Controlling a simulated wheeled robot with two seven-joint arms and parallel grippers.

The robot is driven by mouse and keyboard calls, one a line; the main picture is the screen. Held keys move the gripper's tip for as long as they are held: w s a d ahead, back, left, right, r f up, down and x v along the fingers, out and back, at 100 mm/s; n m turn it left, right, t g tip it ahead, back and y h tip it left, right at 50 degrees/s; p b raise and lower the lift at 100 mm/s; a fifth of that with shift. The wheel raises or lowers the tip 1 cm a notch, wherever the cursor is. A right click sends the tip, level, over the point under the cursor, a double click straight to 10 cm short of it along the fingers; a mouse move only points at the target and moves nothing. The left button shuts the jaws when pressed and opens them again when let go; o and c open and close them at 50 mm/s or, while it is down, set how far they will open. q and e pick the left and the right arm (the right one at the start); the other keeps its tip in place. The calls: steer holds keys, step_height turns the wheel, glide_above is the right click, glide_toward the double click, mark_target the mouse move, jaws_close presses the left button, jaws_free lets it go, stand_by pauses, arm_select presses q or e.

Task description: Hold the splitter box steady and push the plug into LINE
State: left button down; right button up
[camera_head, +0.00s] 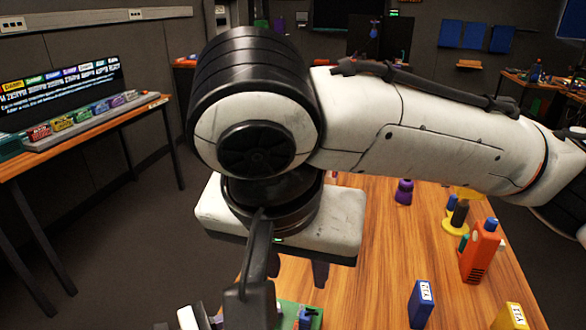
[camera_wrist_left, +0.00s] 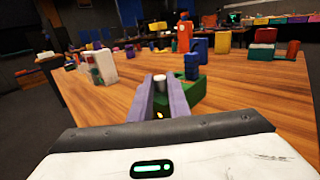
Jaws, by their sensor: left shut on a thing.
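A green box (camera_head: 292,312), which looks like the splitter box, is at the bottom of the head view. It also shows in the left wrist view (camera_wrist_left: 192,93). A blue piece (camera_wrist_left: 191,66) stands at it, perhaps the plug. My left gripper (camera_wrist_left: 160,85) has purple fingers closed around a light grey post beside the green box. My right gripper (camera_head: 296,278) hangs above the table beyond the green box, its fingers apart and seemingly empty. One of its fingers is partly hidden by a dark part in front. The LINE socket cannot be made out.
The wooden table (camera_head: 380,240) holds an orange device (camera_head: 480,250), a blue block (camera_head: 421,304), a yellow block (camera_head: 510,317) and a purple bottle (camera_head: 404,191). My right arm covers much of the head view. Table between the purple bottle and blue block is clear.

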stand_by(0.4)
arm_select(q)
steer(key=c, duration=1.6)
jaws_free()
steer(key=v, duration=1.2)
steer(key=o, duration=0.3)
